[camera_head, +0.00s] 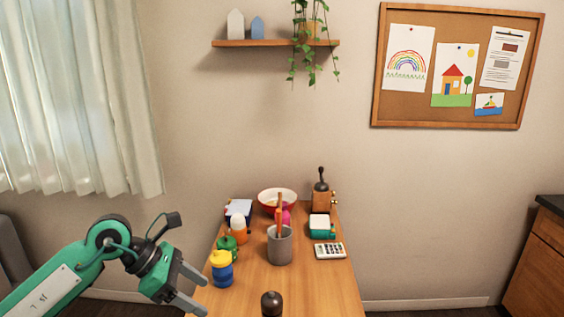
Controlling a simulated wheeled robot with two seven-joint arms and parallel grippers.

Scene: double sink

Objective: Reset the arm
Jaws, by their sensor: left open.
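My left gripper (195,288) is at the lower left of the head view, on the green arm that comes in from the left. Its two grey fingers are apart and nothing is between them. It hangs beside the left edge of the wooden table (310,285), near a blue and yellow bottle (221,269) but apart from it as far as I can tell. My right gripper does not show.
On the table stand a grey cup (280,246) with orange sticks, a green item (227,244), a red-rimmed bowl (277,199), a calculator (330,251), a wooden grinder (321,192) and a dark knob-topped object (271,303). A wooden cabinet (540,265) stands right.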

